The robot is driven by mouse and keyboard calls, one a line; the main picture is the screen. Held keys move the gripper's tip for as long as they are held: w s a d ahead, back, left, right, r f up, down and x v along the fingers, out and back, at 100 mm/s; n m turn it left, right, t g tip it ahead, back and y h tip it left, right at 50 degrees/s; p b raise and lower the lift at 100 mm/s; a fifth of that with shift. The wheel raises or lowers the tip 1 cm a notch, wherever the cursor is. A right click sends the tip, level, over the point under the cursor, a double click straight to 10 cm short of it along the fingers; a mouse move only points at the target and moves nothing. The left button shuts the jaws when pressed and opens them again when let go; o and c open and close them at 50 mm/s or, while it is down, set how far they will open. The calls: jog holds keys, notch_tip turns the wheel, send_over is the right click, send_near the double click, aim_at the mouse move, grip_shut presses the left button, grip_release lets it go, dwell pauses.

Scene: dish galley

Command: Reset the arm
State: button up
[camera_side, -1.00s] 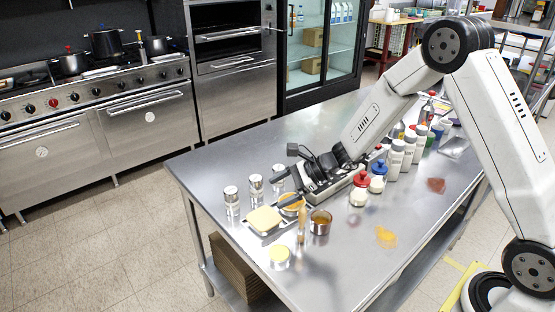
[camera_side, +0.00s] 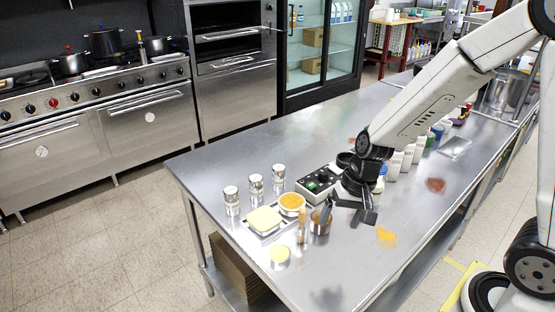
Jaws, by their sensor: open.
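My gripper (camera_side: 346,213) hangs above the steel table (camera_side: 225,159), right of the small tray group, with its black fingers pointing down and spread apart. Nothing shows between the fingers. One finger overlaps the small brown cup (camera_side: 319,229) in the picture; I cannot tell whether they touch. My arm reaches in from the upper right and hides some of the bottles behind it.
A control box (camera_side: 312,186) with a green button sits behind my gripper. White bottles (camera_side: 407,158) line the right. An orange spill (camera_side: 386,237) lies nearby.

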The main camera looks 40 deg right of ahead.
jog(key=shift+s+d+r+n+t+h, duration=0.25)
jog(key=shift+s+d+n+h, duration=0.25)
jog(key=shift+s+n, duration=0.45)
jog(key=shift+s+d+r+n+t+h, duration=0.25)
jog(key=shift+s+d+n+h, duration=0.25)
jog(key=shift+n, duration=0.75)
jog(key=shift+s+d+r+n+t+h, duration=0.25)
jog(key=shift+s+d+n+h, duration=0.25)
jog(key=shift+s+n, duration=0.45)
jog(key=shift+w, duration=0.2)
